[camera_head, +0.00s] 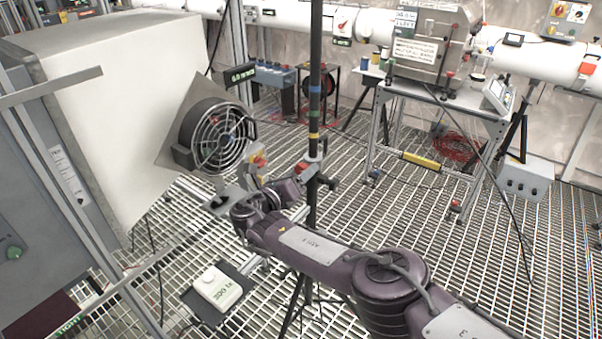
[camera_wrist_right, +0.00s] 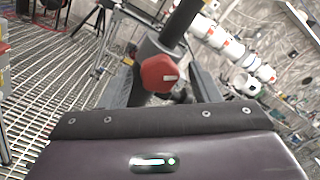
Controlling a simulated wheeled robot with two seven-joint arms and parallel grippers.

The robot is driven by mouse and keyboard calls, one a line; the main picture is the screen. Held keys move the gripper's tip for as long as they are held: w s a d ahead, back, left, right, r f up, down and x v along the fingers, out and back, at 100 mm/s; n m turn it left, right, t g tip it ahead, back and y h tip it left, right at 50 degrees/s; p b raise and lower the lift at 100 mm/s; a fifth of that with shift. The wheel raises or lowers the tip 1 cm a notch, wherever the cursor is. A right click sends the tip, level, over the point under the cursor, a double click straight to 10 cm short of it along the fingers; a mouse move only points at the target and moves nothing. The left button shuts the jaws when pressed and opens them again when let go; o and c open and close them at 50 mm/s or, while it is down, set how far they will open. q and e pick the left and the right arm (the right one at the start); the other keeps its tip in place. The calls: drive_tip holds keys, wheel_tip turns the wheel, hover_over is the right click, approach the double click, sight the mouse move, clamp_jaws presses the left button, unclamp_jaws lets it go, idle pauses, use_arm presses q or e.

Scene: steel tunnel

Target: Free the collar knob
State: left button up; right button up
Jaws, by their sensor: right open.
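A dark upright pole (camera_head: 314,100) with blue, green and yellow bands stands in the middle of the head view. A collar (camera_head: 316,160) sits around it, with a small red knob (camera_head: 301,167) on its side. In the right wrist view the red collar knob (camera_wrist_right: 158,75) has a pale mark on its face, and the pole rises behind it. My right gripper (camera_head: 302,180) is at the collar. In the wrist view its jaws (camera_wrist_right: 166,92) are open, one on each side of the knob; I cannot tell whether they touch it. My left gripper is not in view.
A round caged fan (camera_head: 218,138) is left of the pole, near a large pale box (camera_head: 120,95). A steel workbench (camera_head: 440,102) with equipment stands at the right.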

drive_tip(key=v, duration=0.7)
drive_tip(key=shift+s, duration=0.2)
drive_tip(key=shift+a, duration=0.15)
